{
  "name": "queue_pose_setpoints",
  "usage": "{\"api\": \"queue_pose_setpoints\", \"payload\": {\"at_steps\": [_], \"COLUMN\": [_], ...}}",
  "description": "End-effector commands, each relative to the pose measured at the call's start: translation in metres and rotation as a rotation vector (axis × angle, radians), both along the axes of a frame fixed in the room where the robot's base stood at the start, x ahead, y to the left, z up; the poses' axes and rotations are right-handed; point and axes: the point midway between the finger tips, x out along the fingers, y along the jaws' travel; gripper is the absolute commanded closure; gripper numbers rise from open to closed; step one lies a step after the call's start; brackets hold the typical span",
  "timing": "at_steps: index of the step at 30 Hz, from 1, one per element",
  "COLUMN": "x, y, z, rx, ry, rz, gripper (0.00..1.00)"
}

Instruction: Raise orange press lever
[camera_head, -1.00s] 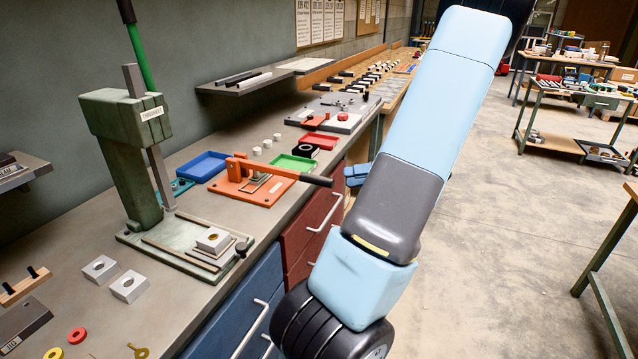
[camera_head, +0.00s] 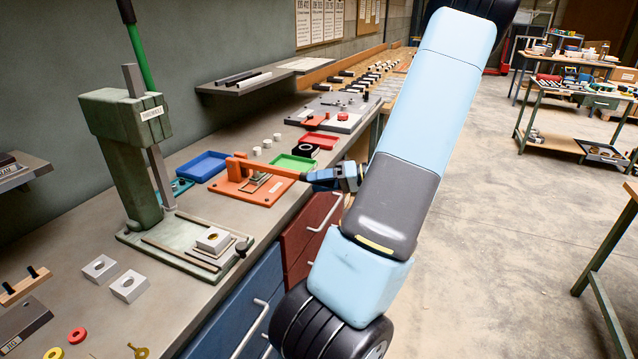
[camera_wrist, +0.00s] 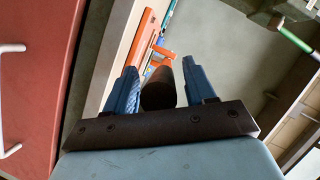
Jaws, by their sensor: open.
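The orange press (camera_head: 245,188) stands on the bench with its lever (camera_head: 270,169) sticking out toward the bench's front edge, roughly level. The lever ends in a dark handle (camera_head: 318,176). My gripper (camera_head: 320,180) is at the handle's end, just beyond the bench edge. In the wrist view the dark round handle end (camera_wrist: 159,88) lies between the two blue fingers of my gripper (camera_wrist: 163,88), with a gap on each side. The orange lever part (camera_wrist: 160,53) shows behind it. My gripper is open.
A green arbor press (camera_head: 130,150) with a green handle stands left on the bench. A blue tray (camera_head: 203,166), a green tray (camera_head: 293,163) and a red tray (camera_head: 320,141) lie near the orange press. Red drawers (camera_head: 312,225) are below the bench edge.

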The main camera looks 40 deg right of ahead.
Motion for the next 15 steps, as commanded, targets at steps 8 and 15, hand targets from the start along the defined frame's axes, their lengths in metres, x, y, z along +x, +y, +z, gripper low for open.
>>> {"api": "queue_pose_setpoints", "payload": {"at_steps": [8,15], "x": [-0.0001,-0.0002], "y": [-0.0001,-0.0004], "z": [0.0,0.0001], "rx": [0.0,0.0], "ry": [0.0,0.0], "rz": [0.0,0.0], "gripper": [0.68,0.91]}}
